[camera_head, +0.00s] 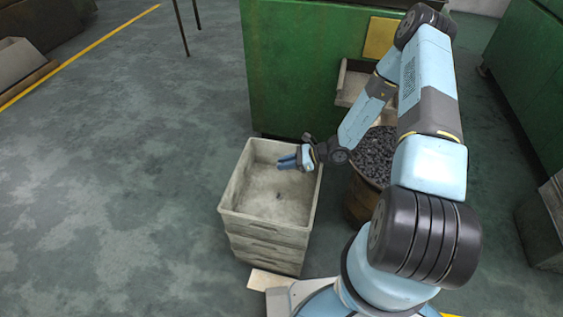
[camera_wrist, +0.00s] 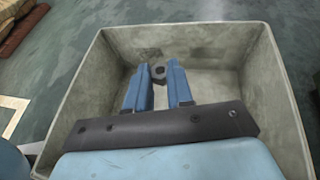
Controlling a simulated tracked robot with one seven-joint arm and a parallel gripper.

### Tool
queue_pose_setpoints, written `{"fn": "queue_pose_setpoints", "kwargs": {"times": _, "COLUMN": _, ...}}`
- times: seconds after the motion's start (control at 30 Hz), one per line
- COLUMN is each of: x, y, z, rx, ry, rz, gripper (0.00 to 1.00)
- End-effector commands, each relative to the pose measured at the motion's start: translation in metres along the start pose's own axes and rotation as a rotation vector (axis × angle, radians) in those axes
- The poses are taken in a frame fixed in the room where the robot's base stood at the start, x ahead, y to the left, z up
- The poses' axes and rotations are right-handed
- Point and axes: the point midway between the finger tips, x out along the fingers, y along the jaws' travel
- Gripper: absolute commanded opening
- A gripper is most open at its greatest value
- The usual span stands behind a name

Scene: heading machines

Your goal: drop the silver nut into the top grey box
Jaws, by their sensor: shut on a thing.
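The top grey box (camera_head: 228,207) is an open, worn box at the top of a stack on the floor. My gripper (camera_head: 281,162) is over its opening, toward the right rear in the head view. In the wrist view the blue fingers of my gripper (camera_wrist: 158,73) are shut on the silver nut (camera_wrist: 158,70), which looks dark grey and sits between the fingertips. The box walls (camera_wrist: 85,88) surround the fingers in that view. The nut cannot be made out at the fingertips in the head view. A small dark spot lies on the box floor there; I cannot tell what it is.
A barrel of dark pieces (camera_head: 374,155) stands right of the box, beneath my arm. A green machine (camera_head: 290,70) with a metal chute (camera_head: 350,85) stands behind. The floor left of the box is clear.

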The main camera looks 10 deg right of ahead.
Motion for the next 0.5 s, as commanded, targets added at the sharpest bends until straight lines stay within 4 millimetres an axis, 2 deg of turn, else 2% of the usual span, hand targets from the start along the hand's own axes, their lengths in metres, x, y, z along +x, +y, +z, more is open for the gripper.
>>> {"fn": "queue_pose_setpoints", "kwargs": {"times": 0.5, "x": 0.019, "y": 0.000, "z": -0.044, "rx": 0.002, "ry": 0.000, "rz": -0.001, "gripper": 0.00}}
